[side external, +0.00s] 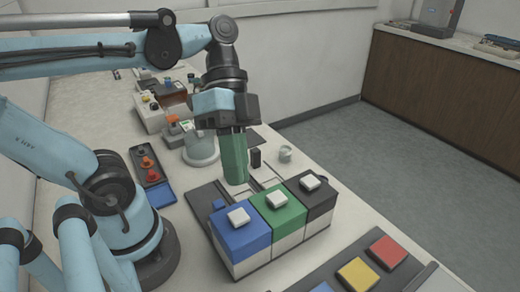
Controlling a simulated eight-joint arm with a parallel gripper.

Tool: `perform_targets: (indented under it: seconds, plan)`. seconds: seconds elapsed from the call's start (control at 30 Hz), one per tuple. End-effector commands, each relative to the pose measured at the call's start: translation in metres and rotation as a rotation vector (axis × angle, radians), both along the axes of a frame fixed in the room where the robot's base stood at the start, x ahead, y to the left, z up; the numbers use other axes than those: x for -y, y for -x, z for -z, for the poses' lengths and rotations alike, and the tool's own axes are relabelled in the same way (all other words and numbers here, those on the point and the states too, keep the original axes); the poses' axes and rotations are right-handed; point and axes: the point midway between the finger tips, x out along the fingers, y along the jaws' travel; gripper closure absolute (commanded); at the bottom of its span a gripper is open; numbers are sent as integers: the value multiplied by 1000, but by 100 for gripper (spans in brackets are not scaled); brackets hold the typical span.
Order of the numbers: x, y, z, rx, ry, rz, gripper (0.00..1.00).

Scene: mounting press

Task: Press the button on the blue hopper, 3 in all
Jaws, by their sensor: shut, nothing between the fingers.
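The blue hopper (240,241) is the left one in a row of three boxes on the table, with a white button (238,217) on its top. A green hopper (283,222) and a black hopper (318,201) stand beside it, each with a white button on top. My gripper (236,182) is shut and points down, its green fingers just behind the blue and green hoppers as seen here. The fingertips look apart from the blue hopper's button. I cannot tell their exact height above the table.
A panel with red (388,251), yellow (357,273) and blue pads lies at the front right. A tray with red and orange knobs (147,163) sits at the left. A glass jar (201,149) and a small black block (256,158) stand behind my gripper.

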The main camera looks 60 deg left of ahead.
Motion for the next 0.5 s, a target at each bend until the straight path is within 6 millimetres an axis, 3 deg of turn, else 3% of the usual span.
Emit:
perform_targets:
  seconds: [0.2,0.5]
  plan:
    - [0,1,-24,0,0,0,100]
    - [0,1,-27,0,0,0,100]
